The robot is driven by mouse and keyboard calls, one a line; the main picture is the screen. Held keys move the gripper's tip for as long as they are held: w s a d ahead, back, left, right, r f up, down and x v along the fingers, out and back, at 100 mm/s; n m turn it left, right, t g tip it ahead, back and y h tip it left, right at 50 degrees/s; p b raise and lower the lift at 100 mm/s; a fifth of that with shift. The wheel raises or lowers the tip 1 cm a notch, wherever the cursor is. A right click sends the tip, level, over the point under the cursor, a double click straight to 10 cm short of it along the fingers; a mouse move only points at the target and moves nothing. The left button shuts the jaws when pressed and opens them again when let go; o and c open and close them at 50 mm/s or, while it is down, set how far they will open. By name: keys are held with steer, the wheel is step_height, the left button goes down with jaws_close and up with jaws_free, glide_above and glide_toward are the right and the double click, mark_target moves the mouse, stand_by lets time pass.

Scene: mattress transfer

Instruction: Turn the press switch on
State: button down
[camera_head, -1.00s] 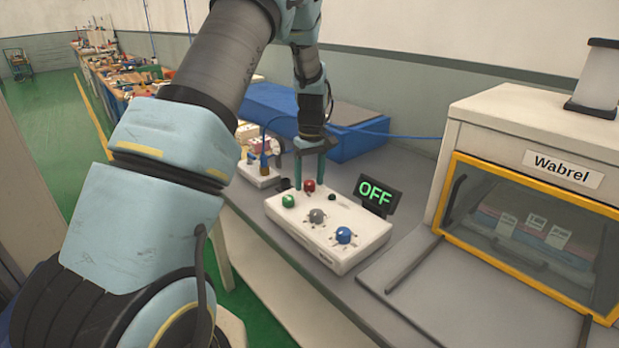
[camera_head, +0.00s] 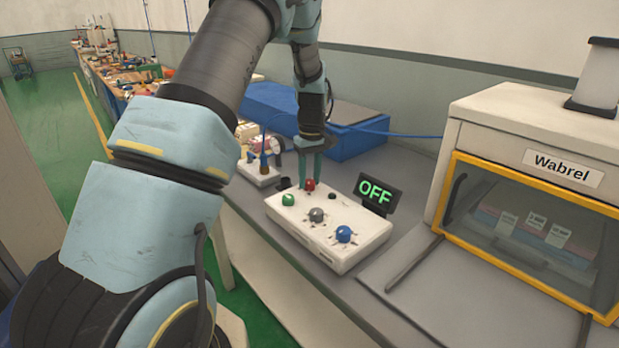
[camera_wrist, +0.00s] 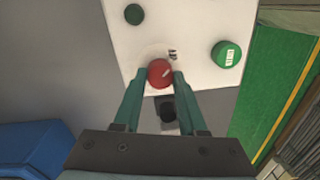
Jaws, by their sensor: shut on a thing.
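The white control box (camera_head: 335,255) sits on the grey bench with its display (camera_head: 377,194) reading OFF in green. My gripper (camera_head: 310,183) points down at the back of the box, with its fingers on either side of the red knob (camera_head: 309,186). In the wrist view the fingertips of my gripper (camera_wrist: 160,76) are closed on the sides of the red knob (camera_wrist: 159,72). A green button (camera_head: 288,200) is at the box's left, also seen in the wrist view (camera_wrist: 226,54). A grey knob (camera_head: 316,215) and a blue knob (camera_head: 343,234) are nearer the front.
A cabinet labelled Wabrel (camera_head: 563,168) with a yellow-framed window stands at the right. A blue case (camera_head: 262,107) lies behind my gripper. A smaller white box (camera_head: 256,173) stands at the back left. The bench front edge is close to the control box.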

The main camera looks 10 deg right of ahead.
steer(key=m+b, duration=0.1)
steer(key=m, duration=0.7)
steer(key=shift+m+b, duration=0.3)
steer(key=shift+b, duration=0.05)
steer(key=m, duration=0.4)
steer(key=shift+t, duration=0.3)
steer(key=m, duration=0.5)
steer(key=shift+s, duration=0.1)
steer(key=shift+c, duration=2.3)
jaws_free()
